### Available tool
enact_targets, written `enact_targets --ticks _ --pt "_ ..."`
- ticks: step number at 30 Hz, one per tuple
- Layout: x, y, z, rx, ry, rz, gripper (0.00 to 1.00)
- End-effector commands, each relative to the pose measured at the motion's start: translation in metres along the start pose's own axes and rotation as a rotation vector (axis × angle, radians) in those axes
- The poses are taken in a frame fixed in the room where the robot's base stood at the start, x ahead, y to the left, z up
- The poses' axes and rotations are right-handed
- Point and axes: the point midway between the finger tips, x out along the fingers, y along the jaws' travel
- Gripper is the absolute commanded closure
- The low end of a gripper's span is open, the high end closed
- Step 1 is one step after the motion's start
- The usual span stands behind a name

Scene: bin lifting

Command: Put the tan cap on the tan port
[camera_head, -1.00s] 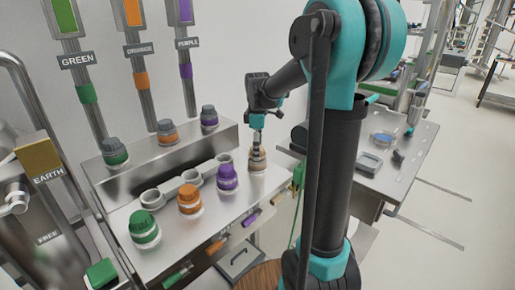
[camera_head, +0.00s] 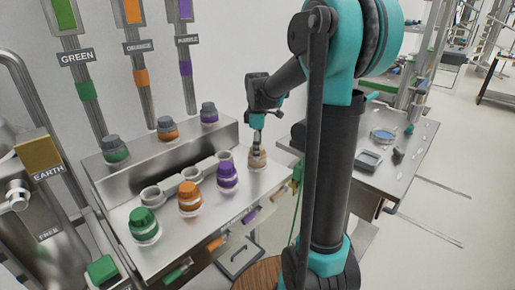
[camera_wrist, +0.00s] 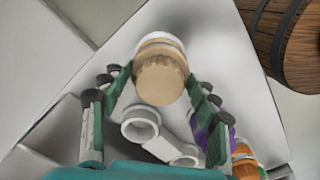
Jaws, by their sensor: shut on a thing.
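The tan cap (camera_wrist: 160,82) is ribbed and sits between my gripper's two fingers (camera_wrist: 158,88) in the wrist view. My gripper is shut on it. Just beyond the cap are a tan band and a white ring, part of the tan port (camera_wrist: 160,40). The cap and port look lined up, but I cannot tell how far they are seated. In the head view my gripper (camera_head: 257,148) points down over the tan port (camera_head: 257,161) at the right end of the steel bench. The fingers partly hide the cap there.
Green (camera_head: 144,226), orange (camera_head: 189,199) and purple (camera_head: 227,177) capped ports stand in a row to the left on the bench. Open white rings (camera_head: 190,175) lie behind them. A wooden barrel (camera_head: 258,275) stands below, and a grey table (camera_head: 410,150) is at the right.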

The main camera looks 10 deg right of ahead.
Motion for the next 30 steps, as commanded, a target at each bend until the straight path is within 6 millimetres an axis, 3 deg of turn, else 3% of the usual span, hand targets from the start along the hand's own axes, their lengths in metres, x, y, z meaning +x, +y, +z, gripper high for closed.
enact_targets --ticks 11,12,18,30 --pt "0.001 -0.0007 0.0002 0.0 0.0 -0.001 0.79" --pt "0.0011 -0.0007 0.0002 0.0 0.0 -0.001 0.38" --pt "0.0009 -0.0006 0.0002 0.0 0.0 -0.001 0.15" --pt "-0.0052 -0.0002 0.0 0.0 0.0 0.0 0.15"
